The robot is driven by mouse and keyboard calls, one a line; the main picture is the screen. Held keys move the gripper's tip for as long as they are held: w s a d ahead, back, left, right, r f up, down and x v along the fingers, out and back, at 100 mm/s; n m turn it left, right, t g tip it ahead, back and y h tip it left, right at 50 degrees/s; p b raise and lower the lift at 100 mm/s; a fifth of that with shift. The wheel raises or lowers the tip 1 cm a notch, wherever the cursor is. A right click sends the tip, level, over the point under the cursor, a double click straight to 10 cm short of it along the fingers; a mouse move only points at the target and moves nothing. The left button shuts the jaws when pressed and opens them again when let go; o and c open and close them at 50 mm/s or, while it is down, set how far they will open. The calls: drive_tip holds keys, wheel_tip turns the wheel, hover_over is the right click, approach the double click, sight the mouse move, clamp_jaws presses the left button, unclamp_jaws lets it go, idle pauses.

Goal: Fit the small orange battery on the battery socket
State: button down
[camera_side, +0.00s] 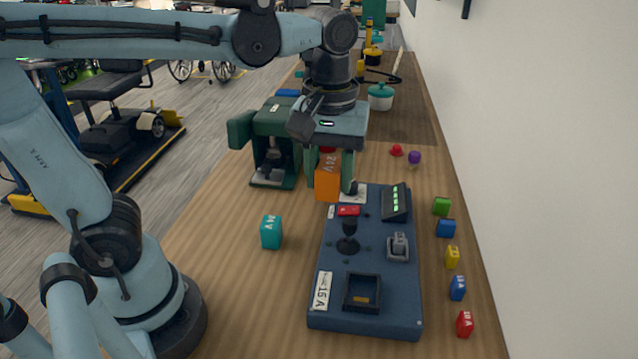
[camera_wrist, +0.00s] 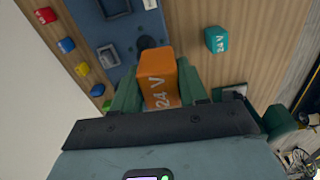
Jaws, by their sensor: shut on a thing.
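The orange battery (camera_side: 327,186), a block marked 24 V, is between the two green fingers of my gripper (camera_side: 329,176), which is shut on it. It hangs beyond the far left end of the blue panel in the side view; I cannot tell its exact height. In the wrist view the battery (camera_wrist: 158,72) sits between the fingertips (camera_wrist: 160,85), its label facing the camera. The battery socket (camera_side: 361,293) is a dark square frame at the near end of the panel, empty. The wrist view shows it partly (camera_wrist: 114,6) at the top edge.
The blue panel (camera_side: 335,250) also carries a black knob (camera_side: 348,240), a grey switch (camera_side: 398,247) and a display (camera_side: 397,202). A teal 24 V block (camera_side: 271,232) stands left of it. Several small coloured blocks line its right side. A green machine (camera_side: 272,150) stands behind.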

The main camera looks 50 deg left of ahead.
drive_tip(key=s+d, duration=0.1)
drive_tip(key=d, duration=0.9)
drive_tip(key=shift+n, duration=0.4)
drive_tip(key=shift+s+d+f, duration=0.1)
drive_tip(key=shift+d+f, duration=0.05)
drive_tip(key=shift+f, duration=2.55)
drive_tip(key=shift+d+f, duration=0.1)
drive_tip(key=shift+f, duration=2.55)
drive_tip(key=shift+f, duration=0.75)
drive_tip(key=shift+c, duration=0.6)
unclamp_jaws()
drive_tip(key=shift+r, duration=0.1)
drive_tip(key=shift+r, duration=2.9)
